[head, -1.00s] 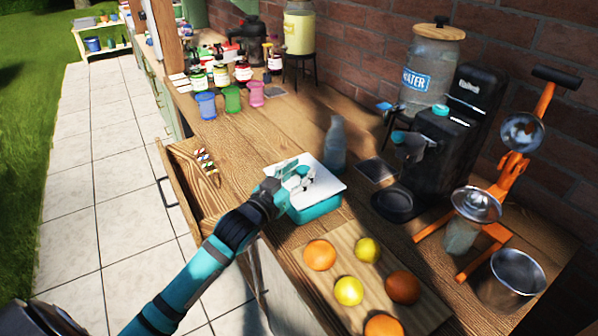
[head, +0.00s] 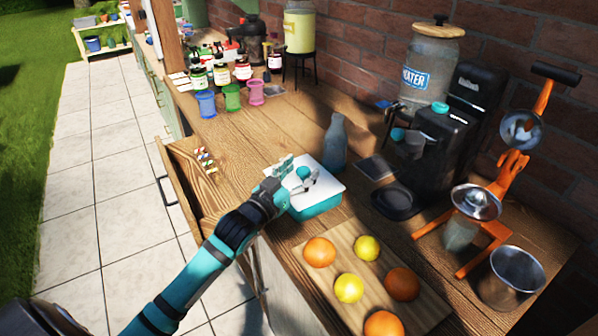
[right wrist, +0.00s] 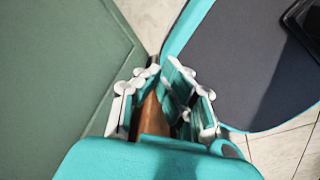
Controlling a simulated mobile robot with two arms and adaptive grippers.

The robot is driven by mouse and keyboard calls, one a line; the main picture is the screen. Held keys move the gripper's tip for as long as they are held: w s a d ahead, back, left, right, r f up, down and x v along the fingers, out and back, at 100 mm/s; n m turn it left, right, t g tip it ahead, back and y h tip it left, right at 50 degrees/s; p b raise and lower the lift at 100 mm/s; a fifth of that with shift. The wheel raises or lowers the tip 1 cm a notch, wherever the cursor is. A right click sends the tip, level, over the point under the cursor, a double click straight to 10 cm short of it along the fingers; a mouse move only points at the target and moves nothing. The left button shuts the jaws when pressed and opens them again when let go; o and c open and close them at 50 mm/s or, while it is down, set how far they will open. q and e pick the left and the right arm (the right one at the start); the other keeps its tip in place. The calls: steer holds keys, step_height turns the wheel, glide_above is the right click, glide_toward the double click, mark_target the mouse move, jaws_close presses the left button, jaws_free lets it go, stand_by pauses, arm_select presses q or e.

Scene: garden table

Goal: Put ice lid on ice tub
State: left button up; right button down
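The ice tub (head: 318,208) is a teal box on the wooden counter. The white ice lid (head: 328,181) lies over its top, looking flat and roughly lined up with it. A teal knob stands in the middle of the lid. My left gripper (head: 302,176) is open at the lid, with one finger on each side of the knob. Whether the lid is fully seated cannot be told, as the gripper hides part of it. My right gripper (right wrist: 160,100) shows only in the right wrist view, fingers apart, with a brown wooden strip between or beyond them; contact is unclear.
A grey bottle (head: 335,145) stands just behind the tub. A cutting board (head: 330,275) with oranges and lemons lies in front. A coffee machine (head: 440,150) and orange juicer (head: 500,200) stand right. An open drawer (head: 185,185) juts out left. Coloured cups (head: 231,97) stand farther back.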

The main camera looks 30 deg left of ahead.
arm_select(q)
steer(key=shift+d+f+g, duration=0.1)
steer(key=shift+f+g, duration=0.2)
steer(key=shift+f, duration=0.5)
steer(key=shift+r, duration=0.15)
steer(key=s, duration=0.4)
steer(key=s+a+r, duration=0.1)
steer(key=s, duration=0.3)
steer(key=s+b, duration=0.1)
steer(key=s, duration=0.2)
steer(key=shift+s+a+r, duration=0.3)
steer(key=shift+s+r, duration=0.05)
steer(key=shift+s, duration=0.05)
